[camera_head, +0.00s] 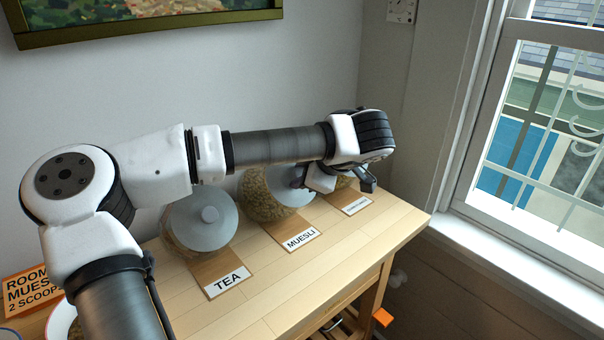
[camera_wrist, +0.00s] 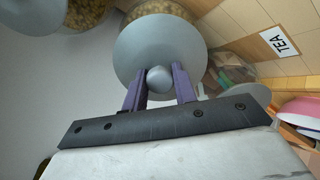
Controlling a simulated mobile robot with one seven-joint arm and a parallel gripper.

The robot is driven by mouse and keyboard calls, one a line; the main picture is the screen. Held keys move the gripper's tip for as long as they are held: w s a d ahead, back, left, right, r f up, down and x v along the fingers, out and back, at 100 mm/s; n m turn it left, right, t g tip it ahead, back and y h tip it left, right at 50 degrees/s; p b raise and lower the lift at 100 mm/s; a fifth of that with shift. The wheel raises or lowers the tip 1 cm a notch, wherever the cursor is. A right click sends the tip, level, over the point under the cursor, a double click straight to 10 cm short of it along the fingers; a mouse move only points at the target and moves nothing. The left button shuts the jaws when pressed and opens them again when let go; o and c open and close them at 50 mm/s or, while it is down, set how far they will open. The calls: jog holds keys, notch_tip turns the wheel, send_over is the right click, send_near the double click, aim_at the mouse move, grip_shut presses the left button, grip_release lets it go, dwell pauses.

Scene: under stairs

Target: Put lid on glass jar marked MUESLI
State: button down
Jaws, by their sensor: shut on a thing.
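The glass jar marked MUESLI (camera_head: 257,198) stands on the wooden table, full of grainy brown flakes, behind its label card (camera_head: 301,239). A round grey lid (camera_head: 284,192) lies over the jar's mouth area in the head view. My gripper (camera_wrist: 160,82) is shut on the lid's round knob (camera_wrist: 159,76), one finger on each side. In the wrist view the lid's disc (camera_wrist: 150,48) covers most of the jar, with flakes (camera_wrist: 164,9) showing past its far edge. The lid's rim contact with the jar is hidden, so I cannot tell whether it is seated.
A lidded jar (camera_head: 188,228) marked TEA (camera_head: 228,280) stands left of the MUESLI jar. Another jar (camera_head: 343,183) stands to the right, partly behind my gripper. A bowl (camera_head: 62,322) and an orange sign (camera_head: 27,289) are at the left. The table's front strip is clear.

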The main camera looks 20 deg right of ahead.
jog(key=shift+b+x, duration=0.85)
jog(key=shift+b, duration=0.05)
dwell(0.4)
jog(key=c, duration=1)
grip_release()
jog(key=shift+c, duration=0.2)
jog(key=shift+o, duration=0.5)
jog(key=o, duration=0.4)
jog(key=p+v, duration=0.1)
jog(key=v, duration=0.5)
